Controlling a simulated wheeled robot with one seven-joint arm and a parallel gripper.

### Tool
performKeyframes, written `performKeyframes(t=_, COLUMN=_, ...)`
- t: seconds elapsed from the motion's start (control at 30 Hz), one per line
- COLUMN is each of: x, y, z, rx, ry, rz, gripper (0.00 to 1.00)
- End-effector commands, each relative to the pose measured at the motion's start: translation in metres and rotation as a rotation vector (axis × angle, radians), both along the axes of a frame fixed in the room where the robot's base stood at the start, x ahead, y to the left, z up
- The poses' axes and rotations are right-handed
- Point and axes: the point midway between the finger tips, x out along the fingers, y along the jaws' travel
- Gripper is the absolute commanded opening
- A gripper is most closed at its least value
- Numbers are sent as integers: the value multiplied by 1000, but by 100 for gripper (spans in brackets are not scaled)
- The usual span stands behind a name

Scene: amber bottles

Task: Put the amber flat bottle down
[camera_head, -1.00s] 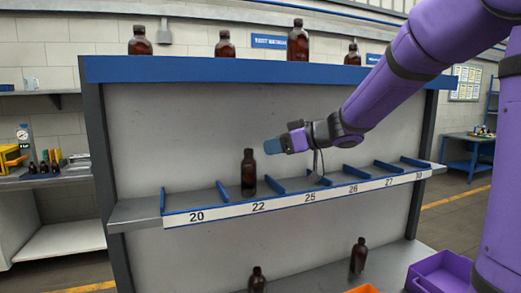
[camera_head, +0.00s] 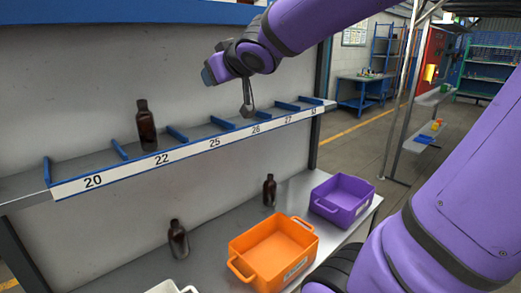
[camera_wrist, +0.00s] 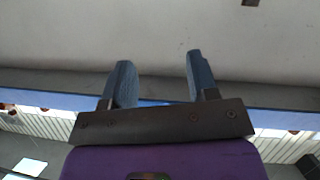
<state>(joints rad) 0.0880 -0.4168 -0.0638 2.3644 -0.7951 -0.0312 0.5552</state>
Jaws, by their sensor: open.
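An amber bottle (camera_head: 147,128) stands upright on the middle shelf, between two blue dividers in the bay labelled 22. My gripper (camera_head: 208,75) is up and to the right of it in the head view, apart from it. In the wrist view my gripper (camera_wrist: 160,78) has its two blue-grey fingers spread with nothing between them. The wrist view shows no bottle between or beside the fingers. Two more amber bottles, one left (camera_head: 178,239) and one right (camera_head: 269,190), stand on the lower shelf.
The middle shelf (camera_head: 25,185) has blue dividers and a numbered front strip; its other visible bays look empty. An orange crate (camera_head: 272,240) and a purple crate (camera_head: 342,190) sit on the lower shelf. A white container (camera_head: 172,287) shows at the bottom edge.

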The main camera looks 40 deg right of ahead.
Motion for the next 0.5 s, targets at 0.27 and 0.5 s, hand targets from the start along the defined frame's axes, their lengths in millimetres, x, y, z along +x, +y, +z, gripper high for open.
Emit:
performKeyframes(t=0.27, x=-115, y=16, z=-55, rx=88, ry=383, rz=-156, gripper=54)
performKeyframes(t=0.5, x=-193, y=54, z=-94, rx=177, ry=671, rz=-70, gripper=54)
